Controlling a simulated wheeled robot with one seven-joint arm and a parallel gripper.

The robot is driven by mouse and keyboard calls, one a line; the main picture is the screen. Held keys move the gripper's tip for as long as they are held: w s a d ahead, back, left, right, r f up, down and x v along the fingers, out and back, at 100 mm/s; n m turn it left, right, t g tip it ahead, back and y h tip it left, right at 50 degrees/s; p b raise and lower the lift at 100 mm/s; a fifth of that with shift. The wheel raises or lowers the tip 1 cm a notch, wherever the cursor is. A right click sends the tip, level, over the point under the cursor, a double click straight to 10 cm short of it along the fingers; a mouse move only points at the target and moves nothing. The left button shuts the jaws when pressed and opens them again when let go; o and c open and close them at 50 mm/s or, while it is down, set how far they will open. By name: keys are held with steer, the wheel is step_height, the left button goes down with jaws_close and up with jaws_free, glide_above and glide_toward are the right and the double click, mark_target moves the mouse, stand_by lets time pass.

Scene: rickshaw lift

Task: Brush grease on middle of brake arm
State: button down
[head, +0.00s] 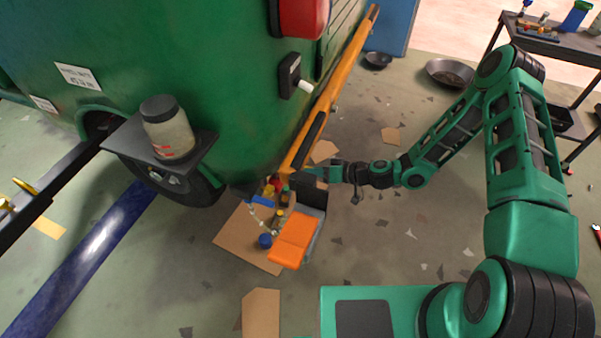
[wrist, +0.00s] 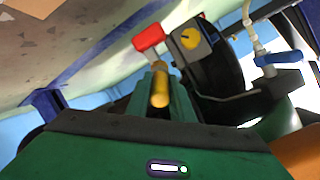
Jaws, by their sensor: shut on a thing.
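My gripper (head: 322,173) is low beside the rear lower corner of the green vehicle, at a cluster of small coloured parts. In the wrist view, the green fingers of my gripper (wrist: 160,95) are closed on a tan rod (wrist: 160,88) with a rounded near end. A jar with a dark lid (head: 168,128) stands on a dark shelf by the vehicle. I cannot tell which part is the brake arm.
An orange-topped box (head: 294,240) stands on the floor below the gripper, beside a cardboard sheet (head: 238,238). Open floor lies right of the orange bar (head: 345,72).

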steer(key=shift+s+a+f, duration=0.35)
steer(key=shift+s+f, duration=0.2)
steer(key=shift+s, duration=0.1)
stand_by(0.8)
steer(key=s+d, duration=0.2)
steer(key=d, duration=0.3)
steer(key=shift+d, duration=0.35)
stand_by(0.5)
steer(key=shift+s+d, duration=0.25)
steer(key=shift+d, duration=0.45)
steer(key=shift+s+d, duration=0.25)
steer(key=shift+d, duration=0.45)
